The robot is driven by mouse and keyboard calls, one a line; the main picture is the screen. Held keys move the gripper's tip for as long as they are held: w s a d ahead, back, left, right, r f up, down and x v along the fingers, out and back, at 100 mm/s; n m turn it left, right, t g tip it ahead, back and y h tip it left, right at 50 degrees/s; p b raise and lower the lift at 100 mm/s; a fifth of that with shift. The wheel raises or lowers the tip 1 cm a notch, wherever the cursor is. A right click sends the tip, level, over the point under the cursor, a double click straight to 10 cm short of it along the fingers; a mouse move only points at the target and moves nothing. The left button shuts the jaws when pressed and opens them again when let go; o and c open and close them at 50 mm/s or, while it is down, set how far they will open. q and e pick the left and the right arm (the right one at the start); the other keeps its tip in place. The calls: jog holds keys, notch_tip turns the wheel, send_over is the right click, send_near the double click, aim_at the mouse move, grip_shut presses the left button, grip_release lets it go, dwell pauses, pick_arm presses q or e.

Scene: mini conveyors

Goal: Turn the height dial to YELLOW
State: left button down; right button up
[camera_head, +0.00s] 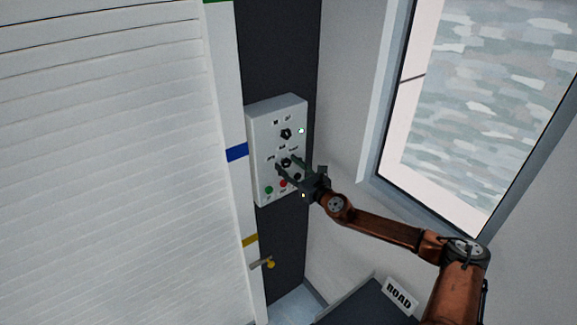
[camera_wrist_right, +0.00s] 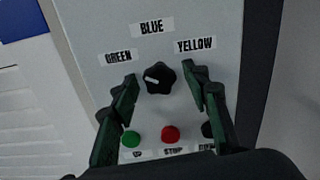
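The height dial (camera_head: 286,163) is a black lobed knob on the lower part of a light control panel (camera_head: 259,132). In the right wrist view the dial (camera_wrist_right: 160,77) has labels GREEN (camera_wrist_right: 118,57), BLUE (camera_wrist_right: 152,28) and YELLOW (camera_wrist_right: 195,45) around it. Its white mark points left, roughly to the GREEN side. My right gripper (camera_head: 287,164) is open, with one green finger on each side of the dial. In the wrist view gaps show between the fingers and the dial. My left gripper is not in view.
Below the dial are a green button (camera_wrist_right: 131,139), a red STOP button (camera_wrist_right: 171,134) and a black button partly behind a finger. A white slatted shutter (camera_head: 110,150) with blue marker (camera_head: 237,152) and yellow marker (camera_head: 250,240) stands left.

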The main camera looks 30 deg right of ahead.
jog(key=c, duration=1.1)
